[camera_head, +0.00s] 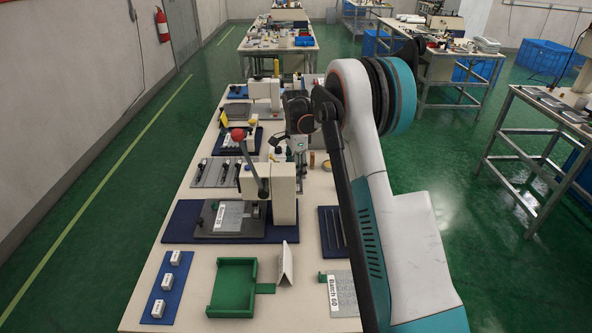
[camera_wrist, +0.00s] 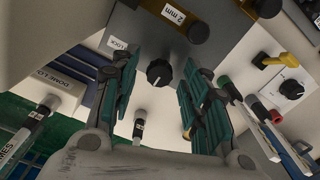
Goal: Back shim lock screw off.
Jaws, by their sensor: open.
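A black knob with a white pointer line (camera_wrist: 159,73), which looks like the shim lock screw, sits on a grey plate (camera_wrist: 200,45) in the wrist view. A small label reading LOCK (camera_wrist: 117,43) is to its left. My gripper (camera_wrist: 158,64) is open, with one finger on each side of the knob and gaps between; nothing is held. A dark bar labelled 2 mm (camera_wrist: 172,14) lies above the knob. In the head view my gripper (camera_head: 300,146) is small, behind the nearest press (camera_head: 283,196), and the knob cannot be made out there.
The wrist view also shows another black dial (camera_wrist: 291,89), a yellow part (camera_wrist: 273,61) and red and green-ended tools at the right.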

